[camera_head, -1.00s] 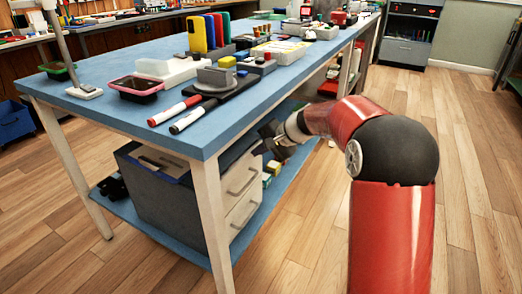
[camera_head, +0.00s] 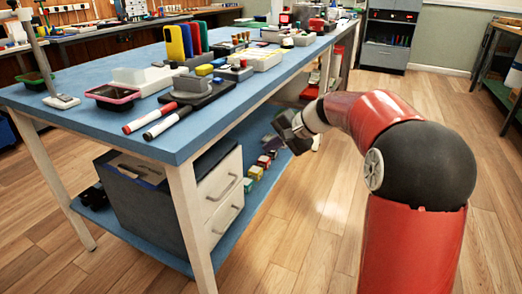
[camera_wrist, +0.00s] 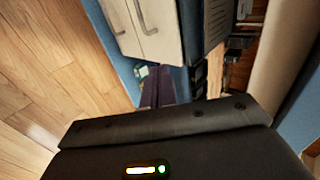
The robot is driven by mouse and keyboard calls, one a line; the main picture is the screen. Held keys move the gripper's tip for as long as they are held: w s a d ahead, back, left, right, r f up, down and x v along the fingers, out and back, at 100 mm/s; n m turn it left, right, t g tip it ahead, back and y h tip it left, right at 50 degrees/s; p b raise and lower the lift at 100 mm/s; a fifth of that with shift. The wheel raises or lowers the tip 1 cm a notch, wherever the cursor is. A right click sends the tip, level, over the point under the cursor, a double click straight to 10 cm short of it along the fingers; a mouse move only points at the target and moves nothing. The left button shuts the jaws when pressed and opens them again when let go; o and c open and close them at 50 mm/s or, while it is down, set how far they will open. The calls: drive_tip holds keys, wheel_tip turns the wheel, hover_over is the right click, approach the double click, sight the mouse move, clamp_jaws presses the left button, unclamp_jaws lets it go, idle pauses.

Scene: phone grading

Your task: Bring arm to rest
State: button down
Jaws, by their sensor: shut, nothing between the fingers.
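My gripper (camera_head: 290,133) is at the end of my bent red arm, beside the long side of the blue workbench (camera_head: 75,75) and below its top. It is shut and looks empty. In the head view it appears small and dark, in front of the bench's lower shelf (camera_head: 150,238). In the wrist view, the dark gripper body fills the bottom of the picture, with the drawer fronts beyond it.
A grey drawer unit with white drawer fronts (camera_head: 219,192) stands on the lower shelf, with several small coloured boxes (camera_head: 257,172) beside it. Markers (camera_head: 151,117) and phone stands crowd the benchtop. Open wooden floor (camera_head: 300,230) lies to the right of the bench.

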drive_tip(key=s+d+r+n+h+p, duration=0.1)
drive_tip(key=s+r+n+h, duration=0.1)
drive_tip(key=s, duration=0.7)
drive_tip(key=s+d+r+n+h+p, duration=0.1)
drive_tip(key=s+r+h, duration=0.15)
drive_tip(key=s, duration=0.65)
drive_tip(key=s+d+f+n+h+p, duration=0.1)
drive_tip(key=s+d+h, duration=0.1)
drive_tip(key=s, duration=0.6)
drive_tip(key=s+d+f+n+h+p, duration=0.1)
drive_tip(key=s+d+f+n, duration=0.1)
drive_tip(key=s, duration=0.6)
drive_tip(key=shift+s+d+t+h, duration=0.3)
drive_tip(key=shift+d+t+h, duration=0.1)
drive_tip(key=shift+d, duration=0.2)
